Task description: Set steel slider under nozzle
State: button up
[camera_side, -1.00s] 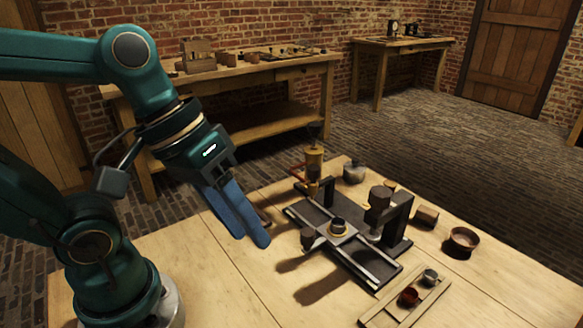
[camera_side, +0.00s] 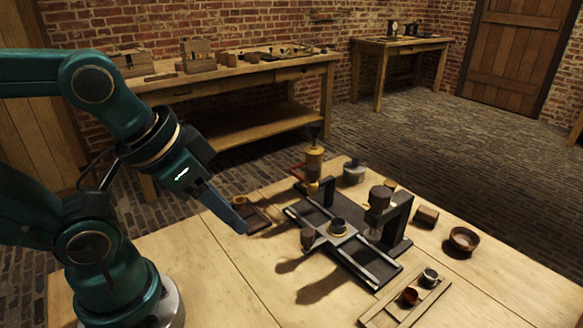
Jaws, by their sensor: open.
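The steel slider (camera_side: 347,237) is a light plate across the dark rails of the fixture, about midway along them. My gripper (camera_side: 241,228) is open and empty, left of the fixture above the table. Its blue fingers overlap in this view, and it touches neither slider nor knob.
A dark post and arm with a cylindrical head (camera_side: 380,197) stand over the rails' right side. A wooden tray (camera_side: 388,317) with two small cups lies in front. A dark tray (camera_side: 257,217) lies behind my gripper. A bowl (camera_side: 463,239) stands at right.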

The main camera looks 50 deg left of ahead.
jog(key=shift+o, duration=1.3)
jog(key=m+g, duration=0.2)
jog(key=g, duration=0.4)
send_over(307, 232)
notch_tip(307, 232, down, 6)
jog(key=shift+w+f, duration=0.1)
jog(key=shift+f, duration=2.5)
